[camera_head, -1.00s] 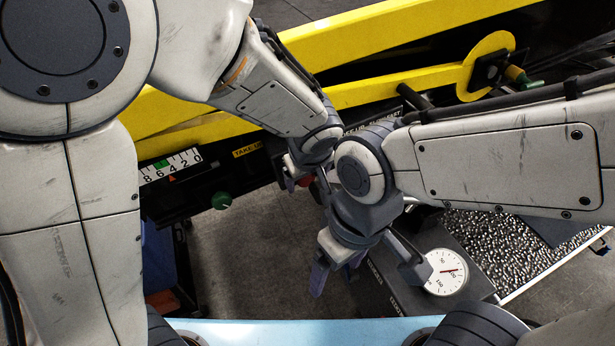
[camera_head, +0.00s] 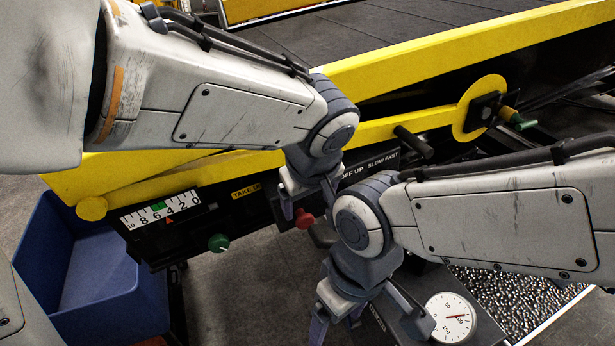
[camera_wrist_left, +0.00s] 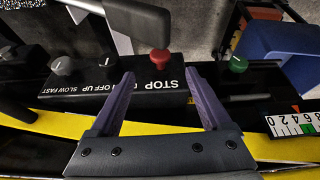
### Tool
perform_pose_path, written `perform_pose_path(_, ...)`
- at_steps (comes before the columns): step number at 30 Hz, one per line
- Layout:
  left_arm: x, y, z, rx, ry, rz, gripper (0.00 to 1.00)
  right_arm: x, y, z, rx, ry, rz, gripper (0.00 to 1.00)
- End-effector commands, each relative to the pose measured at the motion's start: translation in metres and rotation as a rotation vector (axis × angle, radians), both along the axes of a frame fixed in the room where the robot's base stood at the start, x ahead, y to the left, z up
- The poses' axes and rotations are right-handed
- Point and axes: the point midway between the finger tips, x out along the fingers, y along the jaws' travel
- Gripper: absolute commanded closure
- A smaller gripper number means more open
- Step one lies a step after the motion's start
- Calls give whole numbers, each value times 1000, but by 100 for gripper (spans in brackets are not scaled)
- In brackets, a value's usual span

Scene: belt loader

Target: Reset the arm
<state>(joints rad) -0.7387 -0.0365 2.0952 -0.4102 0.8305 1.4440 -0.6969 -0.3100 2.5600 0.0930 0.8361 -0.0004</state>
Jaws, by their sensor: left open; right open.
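My left gripper (camera_head: 308,205) is open and empty in front of the black control panel (camera_head: 372,165) in the head view. In the left wrist view, its two purple fingers (camera_wrist_left: 160,100) stand apart, with the panel's STOP lettering between them. A red button (camera_wrist_left: 160,58) shows beyond the fingertips; it also shows beside the gripper in the head view (camera_head: 304,218). I cannot tell whether a finger touches it. My right gripper (camera_head: 365,328) is open at the lower middle, partly cut off by the frame edge, next to the round white dial (camera_head: 451,318).
A green knob (camera_head: 218,243) and a number scale (camera_head: 160,212) sit on the loader's side. The yellow beam (camera_head: 440,45) crosses behind both arms. A blue bin (camera_head: 105,275) stands at lower left. The arms are close together near the middle.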

Motion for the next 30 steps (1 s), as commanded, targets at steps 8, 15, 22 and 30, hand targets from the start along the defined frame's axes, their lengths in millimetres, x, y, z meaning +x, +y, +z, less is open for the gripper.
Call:
perform_pose_path(8, 3, 12, -10, 14, 21, -20, 19, 0, 0, 0, 0, 0, 0, 16)
perform_pose_path(15, 3, 89, -67, 68, 136, -190, 19, 0, 0, 0, 0, 0, 0, 16)
perform_pose_path(22, -9, 139, -100, 85, 175, -316, 19, 0, 0, 0, 0, 0, 0, 16)
perform_pose_path(30, -24, 175, -122, 103, 187, -398, 19, 0, 0, 0, 0, 0, 0, 16)
